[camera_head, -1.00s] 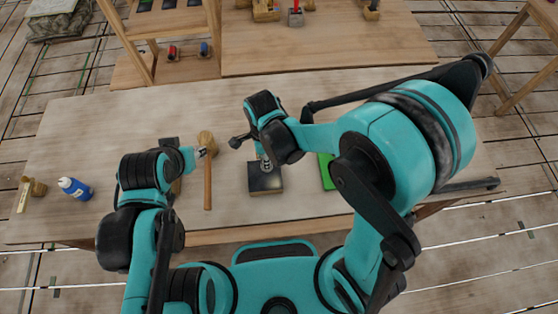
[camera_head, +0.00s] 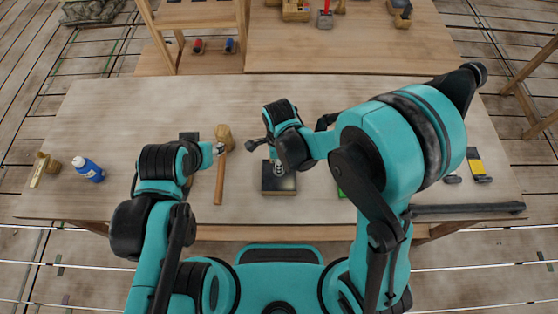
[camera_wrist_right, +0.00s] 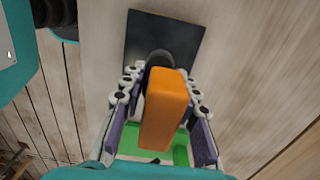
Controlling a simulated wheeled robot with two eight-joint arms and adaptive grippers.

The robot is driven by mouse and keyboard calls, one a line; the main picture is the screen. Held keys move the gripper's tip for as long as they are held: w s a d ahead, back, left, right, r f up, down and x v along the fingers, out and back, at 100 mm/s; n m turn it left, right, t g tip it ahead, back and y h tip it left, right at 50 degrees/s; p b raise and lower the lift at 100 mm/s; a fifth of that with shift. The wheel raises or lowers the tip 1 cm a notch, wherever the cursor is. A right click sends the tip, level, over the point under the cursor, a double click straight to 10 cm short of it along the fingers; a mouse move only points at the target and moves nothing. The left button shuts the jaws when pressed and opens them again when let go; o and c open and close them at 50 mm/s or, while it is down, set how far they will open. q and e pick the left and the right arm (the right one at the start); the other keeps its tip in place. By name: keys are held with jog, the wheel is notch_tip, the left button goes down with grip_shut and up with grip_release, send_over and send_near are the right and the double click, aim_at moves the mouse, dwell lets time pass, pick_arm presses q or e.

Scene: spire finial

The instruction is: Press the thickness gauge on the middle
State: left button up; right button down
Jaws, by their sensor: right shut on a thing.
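A dark square plate (camera_head: 279,183) lies on the table on a wooden base. It also shows at the top of the right wrist view (camera_wrist_right: 163,42). My right gripper (camera_head: 280,166) is over the plate's far part. In the wrist view the gripper (camera_wrist_right: 160,110) is shut on the orange thickness gauge (camera_wrist_right: 165,110). The gauge's dark rounded end overlaps the plate's near edge; I cannot tell whether they touch. My left gripper (camera_head: 219,149) is beside the mallet (camera_head: 220,180); its jaws are too small to read.
A green item (camera_head: 341,193) is partly hidden by my right arm; green also shows below the gauge in the wrist view. A yellow-and-black item (camera_head: 476,164) lies at the right. The table's (camera_head: 120,120) back left is clear.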

jog(key=shift+f, duration=0.1)
dwell(0.3)
jog(key=shift+f+b, duration=1.45)
jog(key=shift+b, duration=0.05)
jog(key=shift+r, duration=0.1)
jog(key=shift+s, duration=0.1)
dwell(1.0)
jog(key=shift+r+p, duration=1.7)
jog(key=shift+r, duration=0.8)
jog(key=shift+f, duration=0.2)
